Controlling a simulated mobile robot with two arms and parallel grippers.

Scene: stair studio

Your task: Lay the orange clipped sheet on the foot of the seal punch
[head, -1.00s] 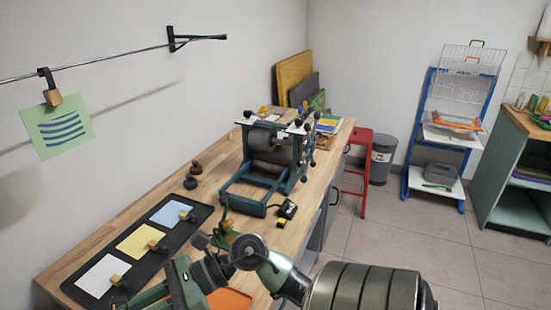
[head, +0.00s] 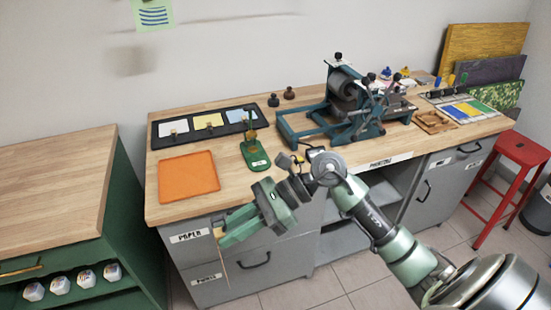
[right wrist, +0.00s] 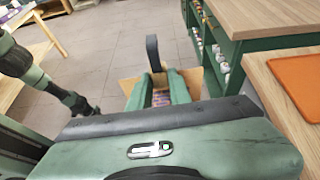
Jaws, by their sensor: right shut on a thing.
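My right gripper (head: 226,237) is shut on the orange clipped sheet and holds it in front of the bench's front edge. In the head view the sheet (head: 225,268) hangs nearly edge-on as a thin line below the fingers. In the right wrist view its tan-orange face (right wrist: 190,78) shows behind the fingers (right wrist: 160,96), with purple print between them and a dark clip loop (right wrist: 153,50) above. The green seal punch (head: 255,152) stands on the bench, up and to the right of the gripper, its foot low and its lever brass. My left gripper is out of view.
A plain orange mat (head: 188,177) lies on the bench left of the punch. Behind are a black tray (head: 160,140) with clipped sheets and, to the right, a blue press (head: 300,125). A green cabinet (head: 124,200) stands left, across a gap.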

